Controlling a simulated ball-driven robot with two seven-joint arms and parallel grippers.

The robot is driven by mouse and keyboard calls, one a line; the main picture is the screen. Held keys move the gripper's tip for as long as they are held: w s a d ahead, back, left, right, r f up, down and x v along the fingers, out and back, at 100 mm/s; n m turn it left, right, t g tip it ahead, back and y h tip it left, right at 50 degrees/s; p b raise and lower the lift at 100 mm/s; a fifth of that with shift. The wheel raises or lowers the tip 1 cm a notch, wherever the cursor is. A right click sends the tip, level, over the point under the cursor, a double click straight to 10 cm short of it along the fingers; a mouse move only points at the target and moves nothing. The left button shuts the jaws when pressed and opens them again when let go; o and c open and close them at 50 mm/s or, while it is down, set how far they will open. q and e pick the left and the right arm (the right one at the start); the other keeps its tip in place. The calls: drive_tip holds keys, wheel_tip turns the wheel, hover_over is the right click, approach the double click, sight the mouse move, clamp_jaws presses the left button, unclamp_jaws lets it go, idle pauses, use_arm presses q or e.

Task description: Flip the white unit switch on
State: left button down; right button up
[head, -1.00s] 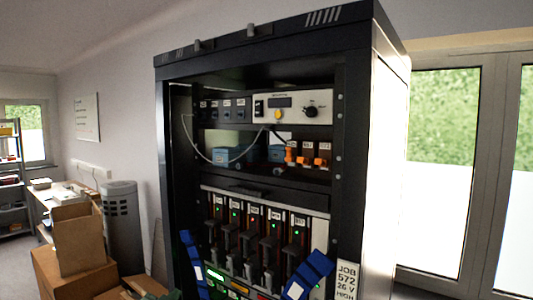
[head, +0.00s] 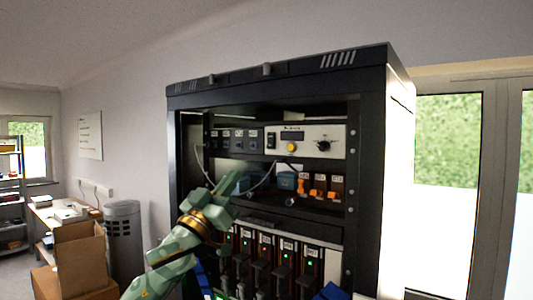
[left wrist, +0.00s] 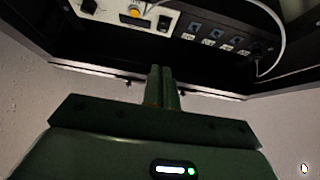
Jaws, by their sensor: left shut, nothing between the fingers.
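The white unit (head: 308,132) is a pale panel high in the black rack in the head view. It carries a dark rocker switch (head: 271,140) at its left end, a small display, a yellow button (head: 291,147) and a black knob (head: 324,145). Whether the switch is on or off is too small to tell. My green left gripper (head: 231,182) is shut and empty, below and left of the unit, apart from it. In the left wrist view the shut fingers (left wrist: 163,84) point toward the rack, with the white unit (left wrist: 112,10) at the top left.
The rack's dark frame (head: 370,190) surrounds the units. A thin pale cable (left wrist: 281,35) loops in front of the shelf. Small dark sockets (head: 238,134) sit left of the unit; orange connectors (head: 318,193) and a row of modules (head: 265,252) lie below.

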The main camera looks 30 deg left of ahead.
sight(269, 143)
use_arm(q)
drive_tip(key=p+x, duration=0.1)
drive_tip(key=x, duration=0.3)
drive_tip(key=w+f+p+x, duration=0.1)
drive_tip(key=p+x, duration=0.1)
drive_tip(key=x, duration=0.2)
drive_tip(key=f+p+x, duration=0.1)
drive_tip(key=p+x, duration=0.1)
drive_tip(key=x, duration=0.2)
drive_tip(key=shift+w, duration=0.65)
drive_tip(key=shift+r, duration=0.1)
drive_tip(key=f+b, duration=0.1)
drive_tip(key=b, duration=0.2)
drive_tip(key=shift+w+t, duration=0.25)
drive_tip(key=shift+t, duration=0.05)
drive_tip(key=shift+r+p, duration=0.35)
drive_tip(key=shift+r, duration=0.05)
drive_tip(key=shift+a, duration=0.1)
